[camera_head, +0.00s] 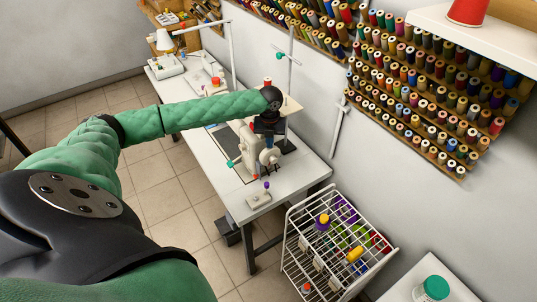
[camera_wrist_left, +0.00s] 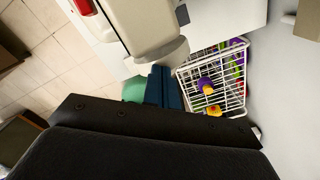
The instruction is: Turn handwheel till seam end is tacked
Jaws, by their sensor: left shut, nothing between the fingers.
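The cream sewing machine (camera_head: 246,142) stands on the white table (camera_head: 305,172). A pale round part (camera_head: 264,157), which looks like its handwheel, is at the machine's near right side. My left gripper (camera_head: 271,168) reaches down over the machine, with its dark fingers beside that round part; I cannot tell whether they touch. In the left wrist view the cream machine body (camera_wrist_left: 150,28) is close ahead, and the closed, dark blue fingers (camera_wrist_left: 164,88) appear just below it, holding nothing. The needle area and seam are not clear. My right gripper is not in view.
A wire rack cart (camera_head: 330,245) with colored spools stands beside the table; it also shows in the left wrist view (camera_wrist_left: 234,99). Thread racks (camera_head: 425,85) line the wall. Open tiled floor (camera_head: 160,195) lies left.

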